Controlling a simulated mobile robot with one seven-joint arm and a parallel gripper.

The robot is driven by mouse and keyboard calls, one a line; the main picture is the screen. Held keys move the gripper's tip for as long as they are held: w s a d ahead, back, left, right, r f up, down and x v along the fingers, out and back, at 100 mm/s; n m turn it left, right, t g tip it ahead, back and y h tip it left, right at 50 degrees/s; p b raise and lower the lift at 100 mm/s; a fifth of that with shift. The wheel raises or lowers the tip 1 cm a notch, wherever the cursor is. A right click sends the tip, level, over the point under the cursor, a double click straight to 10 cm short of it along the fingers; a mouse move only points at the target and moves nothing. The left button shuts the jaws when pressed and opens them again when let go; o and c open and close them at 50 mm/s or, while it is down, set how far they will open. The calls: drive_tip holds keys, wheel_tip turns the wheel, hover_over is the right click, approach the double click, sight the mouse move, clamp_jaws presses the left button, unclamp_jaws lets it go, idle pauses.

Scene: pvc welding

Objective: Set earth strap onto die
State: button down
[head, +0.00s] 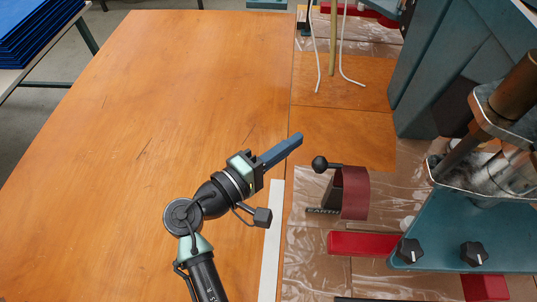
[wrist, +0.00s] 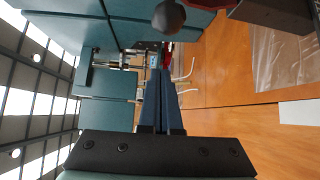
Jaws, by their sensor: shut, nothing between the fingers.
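My gripper (head: 296,138) is shut and empty, its blue fingers together above the wooden table near the white strip; they also show in the wrist view (wrist: 161,75). A tan strip (head: 333,38) lies between two white cables (head: 345,62) at the back, beyond my gripper. A long white strip (head: 271,240) lies flat on the table below my gripper. The die is not clearly identifiable; a red bar (head: 362,243) lies on plastic sheeting beside the teal machine.
A dark red curved piece with a black ball-knob lever (head: 320,163) stands just right of my gripper; the knob (wrist: 169,16) looms in the wrist view. The teal machine (head: 450,235) fills the right. The left table (head: 130,150) is clear. Blue sheets (head: 35,40) are stacked far left.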

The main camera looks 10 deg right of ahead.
drive_tip(key=shift+s+d+p, duration=0.3)
drive_tip(key=shift+s+d, duration=0.1)
drive_tip(key=shift+s, duration=0.5)
drive_tip(key=shift+s+d+p, duration=0.3)
drive_tip(key=shift+s+d, duration=0.05)
drive_tip(key=shift+s, duration=0.5)
drive_tip(key=shift+r, duration=0.1)
drive_tip(key=shift+s+b, duration=0.25)
drive_tip(key=shift+b, duration=0.5)
